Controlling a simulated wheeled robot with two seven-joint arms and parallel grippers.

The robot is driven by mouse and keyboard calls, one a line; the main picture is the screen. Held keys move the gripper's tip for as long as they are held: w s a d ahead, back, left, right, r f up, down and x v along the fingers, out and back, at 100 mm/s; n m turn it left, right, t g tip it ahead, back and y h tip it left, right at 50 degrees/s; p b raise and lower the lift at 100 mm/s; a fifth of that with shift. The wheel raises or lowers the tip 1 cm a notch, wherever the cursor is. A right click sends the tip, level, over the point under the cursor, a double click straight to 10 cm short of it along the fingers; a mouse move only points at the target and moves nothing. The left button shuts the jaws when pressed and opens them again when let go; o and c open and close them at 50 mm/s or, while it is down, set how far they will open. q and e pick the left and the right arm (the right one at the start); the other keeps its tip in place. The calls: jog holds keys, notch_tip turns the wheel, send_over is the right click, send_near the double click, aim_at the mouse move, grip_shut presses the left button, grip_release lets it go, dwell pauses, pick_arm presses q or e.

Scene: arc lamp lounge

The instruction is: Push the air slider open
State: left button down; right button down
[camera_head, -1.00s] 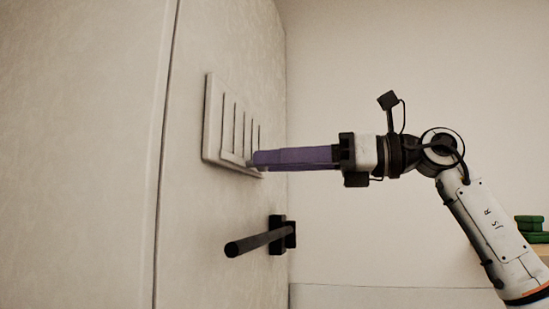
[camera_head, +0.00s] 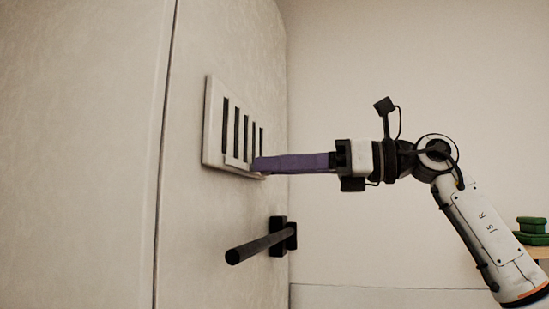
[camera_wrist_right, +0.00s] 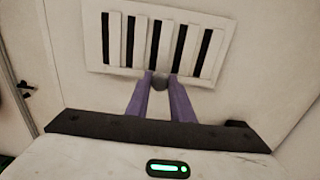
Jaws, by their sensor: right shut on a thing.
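The air slider (camera_head: 214,125) is a pale slotted vent plate on the upright white panel. Several dark vertical slots show between its slats, and it also fills the top of the right wrist view (camera_wrist_right: 203,29). My right gripper (camera_head: 257,166) has long purple fingers that reach the plate's lower edge. In the right wrist view the fingertips (camera_wrist_right: 160,82) are closed around a small grey knob (camera_wrist_right: 159,85) at the bottom of the slider. My left gripper does not show.
A dark horizontal bar handle (camera_head: 255,246) sticks out from the panel below the vent. Green stacked items (camera_head: 531,229) sit on a wooden surface at the far right. The space between the vent and the right wall is clear.

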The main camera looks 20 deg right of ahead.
jog(key=shift+w+d+r, duration=0.1)
jog(key=shift+w+d, duration=0.25)
jog(key=shift+w, duration=0.05)
jog(key=c, duration=1.9)
grip_release()
jog(key=shift+c, duration=0.2)
jog(key=o, duration=0.4)
jog(key=shift+w, duration=0.1)
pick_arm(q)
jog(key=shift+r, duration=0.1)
pick_arm(e)
jog(key=shift+d, duration=0.1)
